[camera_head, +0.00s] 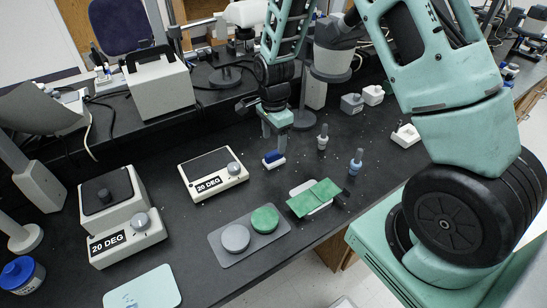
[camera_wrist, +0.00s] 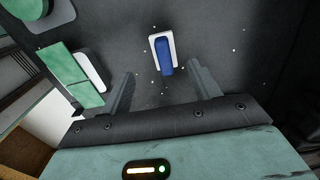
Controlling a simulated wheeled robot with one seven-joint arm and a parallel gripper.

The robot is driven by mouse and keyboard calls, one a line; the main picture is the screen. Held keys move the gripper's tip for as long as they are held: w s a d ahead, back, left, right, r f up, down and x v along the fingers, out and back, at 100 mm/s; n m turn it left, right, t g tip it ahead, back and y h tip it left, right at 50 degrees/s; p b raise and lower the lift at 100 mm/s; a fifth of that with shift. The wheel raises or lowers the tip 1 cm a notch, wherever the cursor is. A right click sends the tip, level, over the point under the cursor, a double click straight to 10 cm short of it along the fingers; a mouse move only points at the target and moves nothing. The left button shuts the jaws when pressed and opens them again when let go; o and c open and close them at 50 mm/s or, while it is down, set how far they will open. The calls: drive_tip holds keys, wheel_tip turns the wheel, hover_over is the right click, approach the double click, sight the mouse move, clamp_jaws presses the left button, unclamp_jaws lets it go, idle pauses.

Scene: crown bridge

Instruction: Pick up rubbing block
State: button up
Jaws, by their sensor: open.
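A small blue block with a white base (camera_head: 274,159), which looks like the rubbing block, lies on the black bench. In the wrist view the blue-and-white block (camera_wrist: 163,55) lies ahead of the fingertips, between their lines. My gripper (camera_head: 274,142) points down just above and behind the block in the head view. In the wrist view my gripper (camera_wrist: 162,80) is open, with nothing between its fingers. I cannot tell how high the fingertips are above the block.
Green sheets on a white piece (camera_head: 315,198) lie at the bench's front edge. A grey tray (camera_head: 246,258) holds a grey disc and a green disc. A "20 DEG" device (camera_head: 213,173) stands left of the block.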

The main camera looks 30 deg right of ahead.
sight(274, 152)
drive_tip(key=shift+w+d+f+p, duration=0.15)
drive_tip(key=shift+f+p, duration=0.15)
drive_tip(key=shift+f, duration=1.5)
drive_tip(key=shift+w+d+f+p, duration=0.15)
drive_tip(key=shift+f+p, duration=0.15)
drive_tip(key=shift+f, duration=1.5)
drive_tip(key=shift+a, duration=0.1)
drive_tip(key=c, duration=1.2)
wheel_tip(274, 152, up, 10)
drive_tip(key=shift+r+b, duration=0.1)
drive_tip(key=shift+b, duration=0.45)
drive_tip(key=o, duration=0.6)
drive_tip(key=shift+c, duration=0.2)
drive_tip(key=c, duration=0.3)
